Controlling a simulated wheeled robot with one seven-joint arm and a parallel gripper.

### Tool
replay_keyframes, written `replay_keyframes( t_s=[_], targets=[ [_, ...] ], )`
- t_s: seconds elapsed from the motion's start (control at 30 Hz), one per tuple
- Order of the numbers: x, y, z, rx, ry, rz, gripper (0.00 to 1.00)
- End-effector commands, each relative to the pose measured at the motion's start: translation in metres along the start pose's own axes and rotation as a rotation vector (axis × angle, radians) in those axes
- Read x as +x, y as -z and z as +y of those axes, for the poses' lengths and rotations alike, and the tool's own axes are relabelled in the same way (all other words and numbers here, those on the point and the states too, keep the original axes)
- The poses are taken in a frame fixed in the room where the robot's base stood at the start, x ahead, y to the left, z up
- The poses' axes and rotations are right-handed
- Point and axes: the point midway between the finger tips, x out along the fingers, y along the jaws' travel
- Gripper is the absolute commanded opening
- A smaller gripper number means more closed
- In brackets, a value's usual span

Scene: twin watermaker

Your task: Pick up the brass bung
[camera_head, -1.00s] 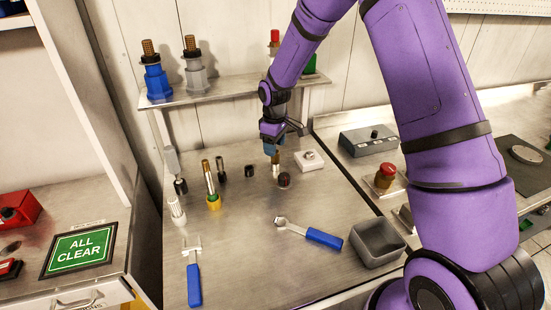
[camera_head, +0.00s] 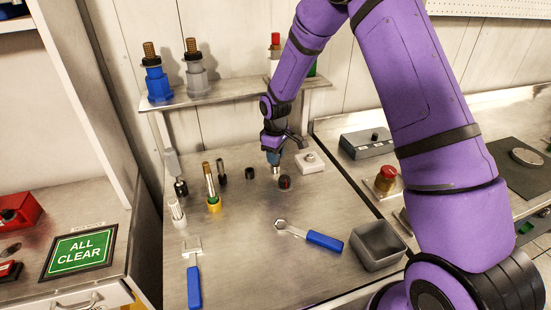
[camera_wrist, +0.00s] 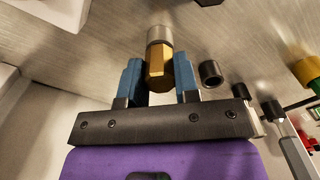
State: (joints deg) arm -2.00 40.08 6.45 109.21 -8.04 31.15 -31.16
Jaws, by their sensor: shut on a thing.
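The brass bung (camera_wrist: 158,72) is a six-sided brass piece with a silvery grey end. In the wrist view it sits between the two blue fingers of my gripper (camera_wrist: 158,80), which are shut on it. The silvery end sticks out past the fingertips. In the head view my gripper (camera_head: 273,157) points down over the back of the metal bench, and the bung's silvery end (camera_head: 276,170) shows below the fingers. The rest of the bung is hidden there by the fingers. I cannot tell whether its end touches the bench.
A dark knob-like piece (camera_head: 284,182) stands close in front, a black ring (camera_head: 250,173) to the left, and a white block (camera_head: 309,162) to the right. A raised shelf (camera_head: 235,89) stands behind.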

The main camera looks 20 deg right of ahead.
Motion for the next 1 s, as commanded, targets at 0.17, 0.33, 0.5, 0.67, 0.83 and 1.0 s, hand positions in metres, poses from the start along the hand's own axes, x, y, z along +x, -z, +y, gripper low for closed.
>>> replay_keyframes(
  t_s=[0.17, 0.33, 0.5, 0.67, 0.83, 1.0],
  targets=[
    [-0.007, 0.000, 0.000, 0.000, -0.001, 0.002, 0.08],
    [-0.026, 0.000, 0.001, 0.000, -0.002, 0.002, 0.08],
    [-0.037, -0.016, -0.010, 0.000, 0.000, -0.001, 0.08],
    [-0.041, -0.046, -0.028, 0.001, 0.000, -0.001, 0.08],
    [-0.044, -0.080, -0.050, 0.001, 0.000, -0.001, 0.08],
    [-0.047, -0.108, -0.067, 0.001, 0.000, 0.000, 0.08]
  ],
)
